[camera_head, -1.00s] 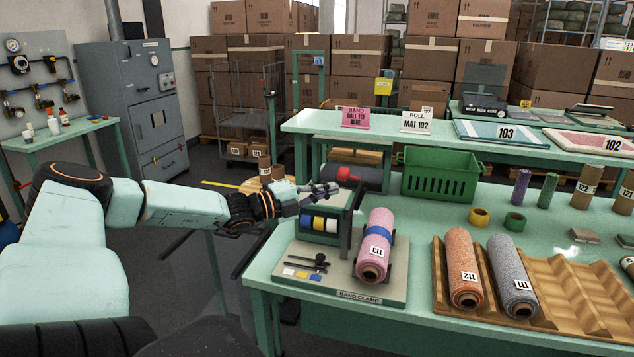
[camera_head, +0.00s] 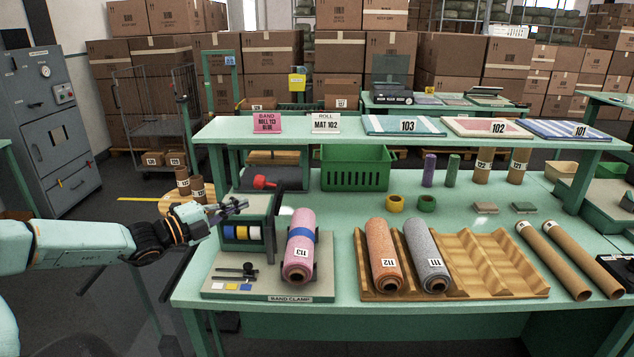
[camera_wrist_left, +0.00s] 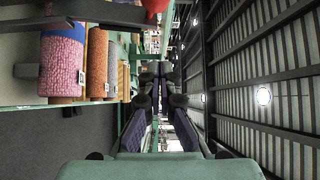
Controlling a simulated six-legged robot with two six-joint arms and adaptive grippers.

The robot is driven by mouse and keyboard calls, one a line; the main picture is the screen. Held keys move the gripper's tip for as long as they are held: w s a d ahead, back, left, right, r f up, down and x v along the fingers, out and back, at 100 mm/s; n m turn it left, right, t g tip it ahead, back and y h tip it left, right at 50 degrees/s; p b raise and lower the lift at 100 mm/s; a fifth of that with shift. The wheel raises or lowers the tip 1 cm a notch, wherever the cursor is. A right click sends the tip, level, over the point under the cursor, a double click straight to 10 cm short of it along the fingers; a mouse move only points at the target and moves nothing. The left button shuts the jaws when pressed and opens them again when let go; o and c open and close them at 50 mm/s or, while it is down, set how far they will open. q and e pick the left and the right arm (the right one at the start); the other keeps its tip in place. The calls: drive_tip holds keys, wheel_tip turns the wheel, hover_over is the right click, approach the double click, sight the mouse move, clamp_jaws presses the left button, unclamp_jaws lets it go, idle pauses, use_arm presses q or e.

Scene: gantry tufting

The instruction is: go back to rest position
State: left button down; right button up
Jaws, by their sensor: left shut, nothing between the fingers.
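My left gripper (camera_head: 232,208) is shut and empty, in the air at the left end of the bench, beside the green stand of the band clamp (camera_head: 258,299). The clamp has a red knob (camera_head: 262,182). The pink roll 113 (camera_head: 298,258), with a blue band around it, lies on the clamp base. In the left wrist view my left fingers (camera_wrist_left: 158,78) point away from the camera, and the pink roll (camera_wrist_left: 62,68) shows at the left. My right gripper is not in any view.
Orange roll 112 (camera_head: 383,255) and grey roll 111 (camera_head: 425,255) lie in a wooden cradle (camera_head: 490,262). A green basket (camera_head: 355,170) stands behind. Cardboard tubes (camera_head: 555,262) lie at the right. A shelf (camera_head: 350,133) with mats runs along the back. Floor at the left is open.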

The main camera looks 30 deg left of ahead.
use_arm(q)
drive_tip(key=s+d+f+m+g+y+b, duration=0.1)
drive_tip(key=s+d+f+m+g+b, duration=0.2)
drive_tip(key=d+f+m, duration=0.6)
drive_tip(key=s+d+f+m+g+y+b, duration=0.2)
drive_tip(key=f+m+g, duration=0.35)
drive_tip(key=m, duration=0.75)
drive_tip(key=s+d+f+m+g+y+b, duration=0.1)
drive_tip(key=s+d+f+m+g+b, duration=0.15)
drive_tip(key=d+f+m, duration=0.55)
drive_tip(key=s+d+f+m+g+b, duration=0.2)
drive_tip(key=s+d+f+m+b, duration=0.2)
drive_tip(key=s+f+m, duration=0.3)
drive_tip(key=s+d+f+m+g+b, duration=0.2)
drive_tip(key=s+d+f+m+b, duration=0.2)
drive_tip(key=s+f, duration=0.6)
drive_tip(key=s+d+f+m+g+y+b, duration=0.1)
drive_tip(key=s+d+f+m+g+b, duration=0.1)
drive_tip(key=s+d+f+m+b, duration=0.3)
drive_tip(key=s+f+m+b, duration=0.2)
drive_tip(key=s+f+m, duration=0.1)
drive_tip(key=s+m, duration=0.1)
drive_tip(key=shift+s+f+m+g, duration=0.25)
drive_tip(key=shift+s+m+g, duration=0.05)
